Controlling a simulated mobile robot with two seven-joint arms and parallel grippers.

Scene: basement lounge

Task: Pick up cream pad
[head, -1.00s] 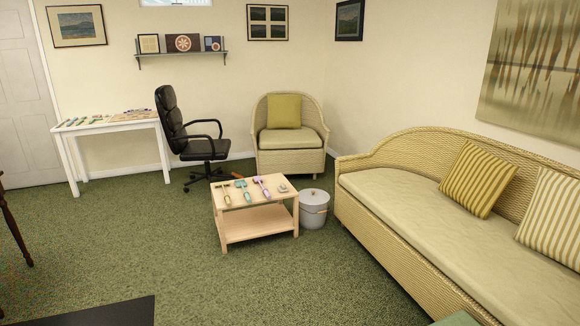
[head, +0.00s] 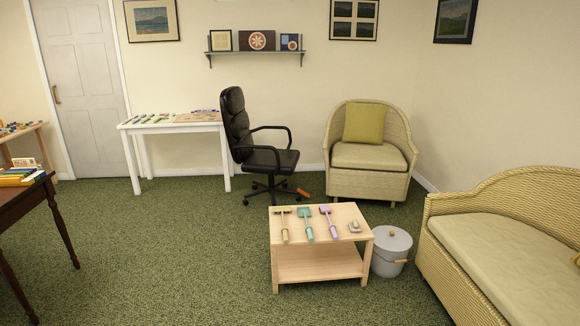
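I cannot make out for certain which thing is the cream pad. A low light-wood table (head: 319,269) stands ahead, with several small tools on top: a yellow-green one (head: 285,232), a teal one (head: 308,229) and a purple one (head: 329,226). A small greyish item (head: 354,227) lies near its right edge. The white desk (head: 172,128) at the back left bears several small items and flat tan pieces (head: 196,117), too small to tell apart. Neither of my grippers is in view.
A black office chair (head: 270,160) stands by the desk, with an orange item (head: 303,193) on the floor nearby. A lidded grey bin (head: 392,246) is beside the low table. A wicker sofa (head: 462,275) is right, a dark table (head: 25,208) left. Carpet between is clear.

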